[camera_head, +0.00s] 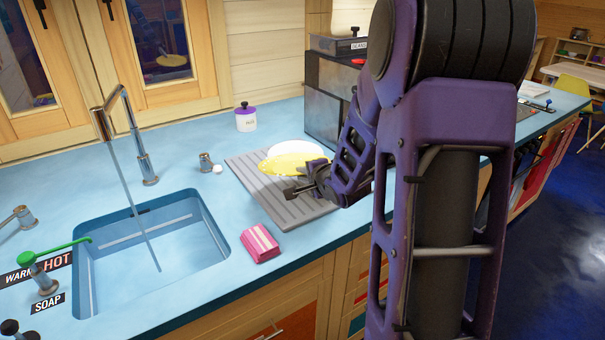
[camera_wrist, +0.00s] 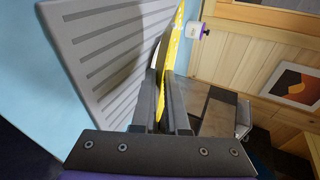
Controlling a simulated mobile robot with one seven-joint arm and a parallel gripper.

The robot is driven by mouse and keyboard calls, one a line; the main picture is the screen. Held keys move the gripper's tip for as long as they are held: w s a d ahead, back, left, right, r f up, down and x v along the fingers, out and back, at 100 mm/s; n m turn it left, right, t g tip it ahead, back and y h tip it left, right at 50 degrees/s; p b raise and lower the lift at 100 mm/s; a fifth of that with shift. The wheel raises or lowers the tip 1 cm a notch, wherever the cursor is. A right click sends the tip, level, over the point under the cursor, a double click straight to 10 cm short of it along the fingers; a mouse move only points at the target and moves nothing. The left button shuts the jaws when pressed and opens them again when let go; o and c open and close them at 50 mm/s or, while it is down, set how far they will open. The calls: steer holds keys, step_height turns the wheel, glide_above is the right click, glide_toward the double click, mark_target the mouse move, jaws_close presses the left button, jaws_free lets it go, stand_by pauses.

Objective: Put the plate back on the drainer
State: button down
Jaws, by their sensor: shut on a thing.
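A yellow plate (camera_head: 285,164) is over the far part of the grey ridged drainer (camera_head: 262,190) in the head view. In the wrist view the yellow plate (camera_wrist: 176,48) shows nearly edge-on between the fingers of my gripper (camera_wrist: 165,90), which is shut on it. The drainer (camera_wrist: 85,45) lies to the left there. My gripper (camera_head: 303,189) also shows above the drainer in the head view. A white plate (camera_head: 299,149) shows just behind the yellow one. I cannot tell whether the yellow plate touches the drainer.
The sink (camera_head: 155,250) with a running tap is left of the drainer. A pink striped sponge (camera_head: 260,243) lies at the drainer's near left. A purple-lidded jar (camera_head: 245,119) stands behind, and a dark box (camera_head: 330,100) stands at the back right. Counter between sink and drainer is mostly clear.

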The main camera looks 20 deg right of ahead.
steer(key=shift+f+b, duration=3.45)
steer(key=shift+f, duration=0.4)
steer(key=c, duration=0.8)
jaws_free()
steer(key=shift+c, duration=0.2)
